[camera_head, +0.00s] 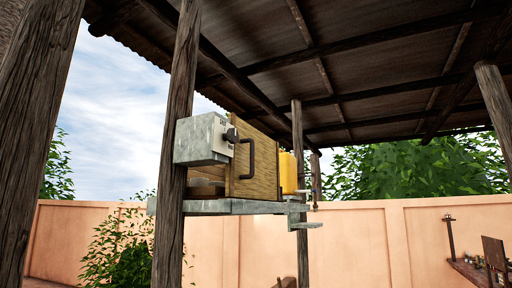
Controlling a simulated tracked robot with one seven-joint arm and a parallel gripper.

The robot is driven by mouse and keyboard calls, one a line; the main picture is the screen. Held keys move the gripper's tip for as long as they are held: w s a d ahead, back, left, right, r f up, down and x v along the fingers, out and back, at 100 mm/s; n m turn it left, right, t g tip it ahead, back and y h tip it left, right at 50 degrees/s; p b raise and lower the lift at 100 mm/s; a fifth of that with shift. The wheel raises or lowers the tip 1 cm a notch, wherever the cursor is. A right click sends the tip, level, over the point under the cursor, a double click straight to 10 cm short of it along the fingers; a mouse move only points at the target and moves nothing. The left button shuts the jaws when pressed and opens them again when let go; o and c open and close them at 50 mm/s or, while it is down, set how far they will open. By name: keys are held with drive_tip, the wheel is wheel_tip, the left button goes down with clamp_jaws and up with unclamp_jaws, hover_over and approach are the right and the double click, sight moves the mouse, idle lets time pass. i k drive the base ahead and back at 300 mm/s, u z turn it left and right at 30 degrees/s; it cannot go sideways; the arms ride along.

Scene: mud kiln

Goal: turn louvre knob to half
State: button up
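A grey metal box (201,139) is fixed against a wooden post at the centre left. On its right face is a pale plate (226,140) with small markings too small to read. A dark knob (232,135) sits on that plate; its exact setting cannot be told from here. No louvre can be made out clearly. My gripper is not in view.
A wooden panel (256,160) with a dark handle (249,157) stands just right of the box, on a grey shelf (230,207). A yellow object (288,173) is behind it. Wooden posts (177,150) hold up the roof (350,60). A pink wall (360,240) closes the back.

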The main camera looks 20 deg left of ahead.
sight(232, 135)
drive_tip(key=z, duration=0.1)
drive_tip(key=i, duration=1.15)
drive_tip(key=u, duration=1.2)
